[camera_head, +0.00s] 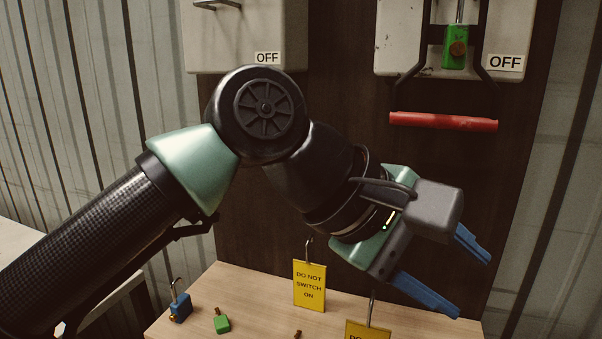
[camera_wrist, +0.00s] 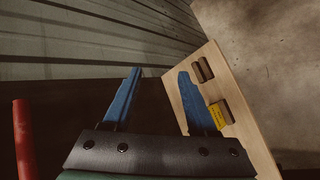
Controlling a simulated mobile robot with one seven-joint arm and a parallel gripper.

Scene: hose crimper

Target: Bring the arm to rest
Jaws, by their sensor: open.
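My gripper (camera_head: 452,273) is at the right in the head view, in front of the dark panel and above the right part of the wooden table. Its two blue fingers are apart, with nothing between them. They also show in the wrist view (camera_wrist: 157,88), spread wide and empty. My arm comes in from the lower left, bends at the middle and reaches right. The gripper appears clear of the red handle (camera_head: 443,121), which hangs above it below the right switch box.
The right grey box (camera_head: 405,50), marked OFF, carries a green padlock (camera_head: 455,47). Another OFF box (camera_head: 225,35) is at upper left. The table (camera_head: 250,290) holds a blue padlock (camera_head: 181,308), a green padlock (camera_head: 221,323) and yellow tags (camera_head: 309,286). Brown blocks (camera_wrist: 202,70) show in the wrist view.

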